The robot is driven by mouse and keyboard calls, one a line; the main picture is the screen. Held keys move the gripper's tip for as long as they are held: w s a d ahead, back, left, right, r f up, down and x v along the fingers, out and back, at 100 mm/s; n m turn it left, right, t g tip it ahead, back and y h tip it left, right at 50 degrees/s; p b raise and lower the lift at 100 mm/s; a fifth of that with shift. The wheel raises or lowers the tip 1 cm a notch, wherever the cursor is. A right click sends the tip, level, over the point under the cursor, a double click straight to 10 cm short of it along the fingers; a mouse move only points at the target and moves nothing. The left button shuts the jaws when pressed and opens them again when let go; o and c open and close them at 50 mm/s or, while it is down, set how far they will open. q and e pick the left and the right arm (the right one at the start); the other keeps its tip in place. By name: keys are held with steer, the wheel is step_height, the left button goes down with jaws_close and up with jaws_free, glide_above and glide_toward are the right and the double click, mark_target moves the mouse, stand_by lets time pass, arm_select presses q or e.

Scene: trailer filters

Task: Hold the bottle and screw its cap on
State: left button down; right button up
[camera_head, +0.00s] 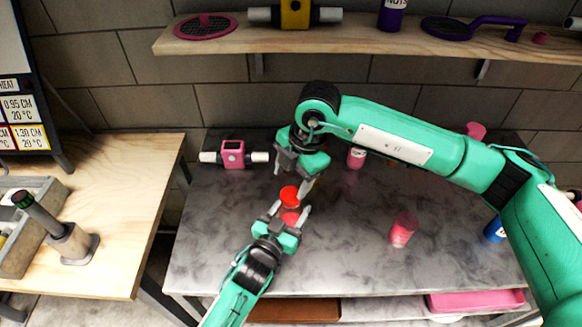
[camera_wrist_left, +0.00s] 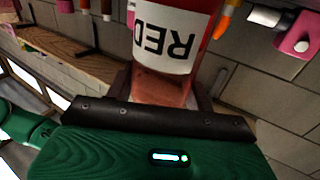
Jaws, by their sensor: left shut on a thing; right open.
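A red bottle (camera_head: 290,217) stands in my left gripper (camera_head: 289,212) in the head view. In the left wrist view the bottle (camera_wrist_left: 180,15) fills the top middle, with a white label reading "RED", and the left jaws are shut around it. A red cap (camera_head: 289,194) shows above the bottle; whether it touches the bottle's neck is hard to tell. My right gripper (camera_head: 292,182) points down over the cap with its fingers open, one on either side of it. The bottle's lower part is hidden by the left gripper.
The grey marbled table (camera_head: 350,255) is mostly clear. A pink-red bottle (camera_head: 403,229) and a blue one (camera_head: 494,230) stand to the right. A pink filter housing (camera_head: 233,154) lies at the left back. A wooden shelf (camera_head: 370,40) runs above.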

steer(key=n, duration=0.5)
steer(key=shift+a+r, duration=0.1)
steer(key=shift+r, duration=0.1)
steer(key=n, duration=0.4)
steer(key=shift+r+n+h, duration=0.15)
steer(key=shift+n+h, duration=0.15)
steer(key=shift+n, duration=0.1)
steer(key=n, duration=0.4)
steer(key=shift+r+n, duration=0.15)
steer(key=shift+n, duration=0.25)
steer(key=n, duration=0.4)
steer(key=shift+r+n+h, duration=0.15)
steer(key=shift+n+h, duration=0.15)
steer(key=n, duration=0.4)
steer(key=shift+r+n, duration=0.2)
steer(key=shift+n, duration=0.2)
steer(key=n, duration=0.4)
steer(key=shift+r+n+h, duration=0.15)
steer(key=shift+n+h, duration=0.15)
steer(key=shift+h, duration=0.1)
steer(key=n, duration=0.4)
steer(key=shift+r+n, duration=0.2)
steer(key=shift+n, duration=0.1)
steer(key=n, duration=0.3)
steer(key=shift+r+n+h, duration=0.1)
steer(key=shift+n+h, duration=0.2)
